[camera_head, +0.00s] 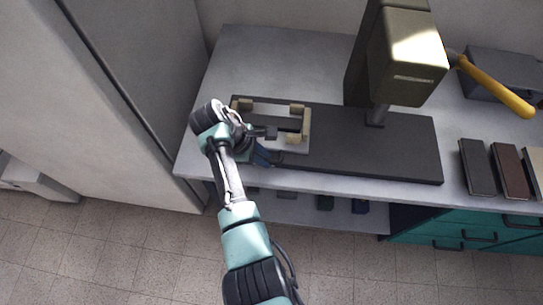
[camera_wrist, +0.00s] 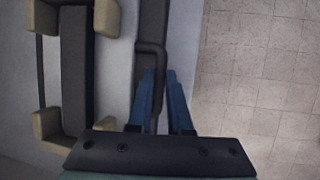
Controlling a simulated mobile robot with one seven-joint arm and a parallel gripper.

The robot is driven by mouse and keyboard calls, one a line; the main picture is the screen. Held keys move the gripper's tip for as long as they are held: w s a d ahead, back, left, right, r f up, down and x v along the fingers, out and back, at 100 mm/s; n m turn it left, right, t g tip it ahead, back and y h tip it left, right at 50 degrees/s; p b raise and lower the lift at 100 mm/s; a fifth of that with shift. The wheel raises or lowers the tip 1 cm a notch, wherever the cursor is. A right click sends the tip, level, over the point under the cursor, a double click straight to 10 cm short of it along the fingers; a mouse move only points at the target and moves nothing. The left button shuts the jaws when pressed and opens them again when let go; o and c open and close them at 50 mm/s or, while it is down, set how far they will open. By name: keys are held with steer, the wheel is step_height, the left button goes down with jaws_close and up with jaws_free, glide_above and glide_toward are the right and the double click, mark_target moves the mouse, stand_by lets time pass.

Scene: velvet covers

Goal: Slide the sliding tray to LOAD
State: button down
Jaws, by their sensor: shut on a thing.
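The sliding tray (camera_head: 290,146) is a pale grey plate with beige corner blocks and a dark strip in it. It sits at the left end of the press's dark base (camera_head: 390,165). In the wrist view the tray (camera_wrist: 112,75) fills the left side, with its dark handle (camera_wrist: 150,48) along the front edge. My gripper (camera_head: 264,156) is at the tray's front edge, its blue fingers partly hidden by my arm. In the wrist view my gripper (camera_wrist: 161,75) has its two blue fingers on either side of the handle, shut on it. No LOAD mark is readable.
The press head (camera_head: 405,60) with a yellow-handled lever (camera_head: 495,88) stands over the base to the right. Dark and brown blocks (camera_head: 510,170) lie at the right of the grey bench (camera_head: 245,65). A tall cabinet (camera_head: 130,75) stands at left. Teal drawers (camera_head: 480,232) are below.

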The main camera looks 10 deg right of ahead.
steer(key=shift+a, duration=0.25)
steer(key=c, duration=0.8)
jaws_free()
steer(key=shift+w, duration=0.1)
steer(key=shift+c, duration=0.2)
steer(key=shift+r, duration=0.3)
steer(key=v, duration=1.2)
steer(key=shift+a+r, duration=0.15)
